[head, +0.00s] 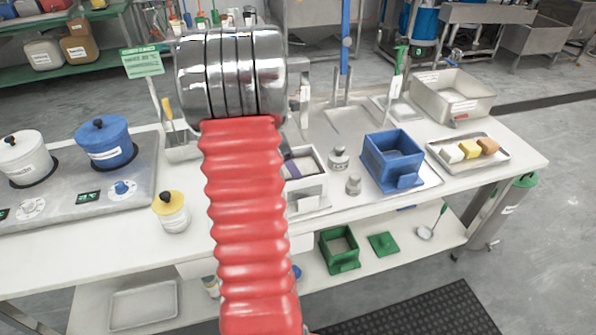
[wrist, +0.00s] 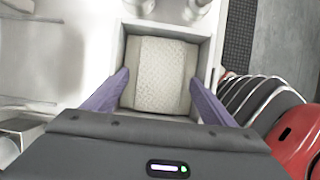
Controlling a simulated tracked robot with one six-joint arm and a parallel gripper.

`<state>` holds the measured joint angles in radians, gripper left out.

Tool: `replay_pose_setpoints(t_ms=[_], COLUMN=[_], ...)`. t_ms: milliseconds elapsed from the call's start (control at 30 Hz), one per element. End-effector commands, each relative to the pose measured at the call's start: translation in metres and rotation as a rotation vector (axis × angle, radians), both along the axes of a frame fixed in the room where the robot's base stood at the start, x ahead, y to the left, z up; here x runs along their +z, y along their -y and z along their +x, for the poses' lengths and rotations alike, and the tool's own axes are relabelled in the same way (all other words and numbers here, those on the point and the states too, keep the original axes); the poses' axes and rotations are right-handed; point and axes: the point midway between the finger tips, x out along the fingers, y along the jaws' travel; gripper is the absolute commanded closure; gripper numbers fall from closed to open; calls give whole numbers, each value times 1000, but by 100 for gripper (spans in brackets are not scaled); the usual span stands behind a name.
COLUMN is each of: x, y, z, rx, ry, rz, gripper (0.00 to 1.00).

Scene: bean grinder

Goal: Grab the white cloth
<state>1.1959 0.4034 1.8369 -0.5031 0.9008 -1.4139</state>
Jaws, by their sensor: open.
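The white cloth (wrist: 160,75) is a folded, textured pad lying inside an open-topped white box (wrist: 118,52). In the head view, part of the cloth (head: 305,165) shows in the box (head: 310,190), right of my red and chrome arm. My gripper (wrist: 159,78) is open, with purple fingers on the left and right sides of the cloth. The fingertips are at or just above the box opening; I cannot tell whether they touch the cloth. The gripper is mostly hidden behind my arm in the head view.
Two small metal weights (head: 339,158) (head: 353,184) and a blue box (head: 392,160) stand right of the white box. Left are a yellow-lidded jar (head: 172,211) and a stove with a blue pot (head: 105,145).

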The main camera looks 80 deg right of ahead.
Motion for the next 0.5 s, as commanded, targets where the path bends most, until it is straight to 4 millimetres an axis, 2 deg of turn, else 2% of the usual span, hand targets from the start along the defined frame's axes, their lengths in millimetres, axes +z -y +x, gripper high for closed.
replay_pose_setpoints(t_ms=[100, 500], x=[0, 0], y=[0, 0], z=[0, 0], rx=[0, 0], ry=[0, 0], rz=[0, 0], gripper=[23, 51])
